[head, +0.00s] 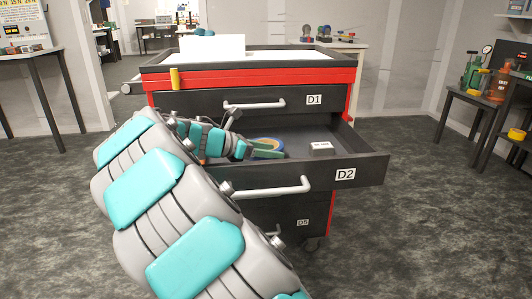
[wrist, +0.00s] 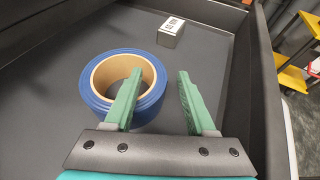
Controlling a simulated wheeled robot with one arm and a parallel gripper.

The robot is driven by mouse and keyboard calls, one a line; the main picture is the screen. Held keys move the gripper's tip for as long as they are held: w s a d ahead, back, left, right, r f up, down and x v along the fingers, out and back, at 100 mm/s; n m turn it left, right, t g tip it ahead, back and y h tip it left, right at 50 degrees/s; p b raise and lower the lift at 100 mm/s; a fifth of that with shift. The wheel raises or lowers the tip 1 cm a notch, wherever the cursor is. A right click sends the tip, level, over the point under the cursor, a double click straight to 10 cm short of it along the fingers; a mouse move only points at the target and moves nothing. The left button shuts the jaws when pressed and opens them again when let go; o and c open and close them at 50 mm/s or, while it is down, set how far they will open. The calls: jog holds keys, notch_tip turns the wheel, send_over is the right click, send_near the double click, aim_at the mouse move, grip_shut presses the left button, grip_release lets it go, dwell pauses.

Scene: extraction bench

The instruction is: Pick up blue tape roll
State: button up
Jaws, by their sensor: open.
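The blue tape roll (wrist: 152,103) lies flat in the open drawer D2, with its tan cardboard core facing up in the wrist view. In the head view the tape roll (head: 266,142) shows only partly, behind my gripper. My gripper (wrist: 155,85) is open, with green fingers. In the wrist view the left finger overlaps the roll's core opening and right side, and the right finger is to the right of the roll. I cannot tell how far the fingertips are above the drawer floor. In the head view my gripper (head: 268,150) reaches into the drawer.
A small grey box with a white label (wrist: 171,32) lies in the drawer beyond the roll; it also shows in the head view (head: 321,148). The drawer (head: 366,160) has raised walls. Closed drawer D1 (head: 335,100) is above it. The drawer floor around the roll is clear.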

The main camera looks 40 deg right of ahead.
jog(key=shift+c, duration=0.2)
grip_shut()
dwell(0.4)
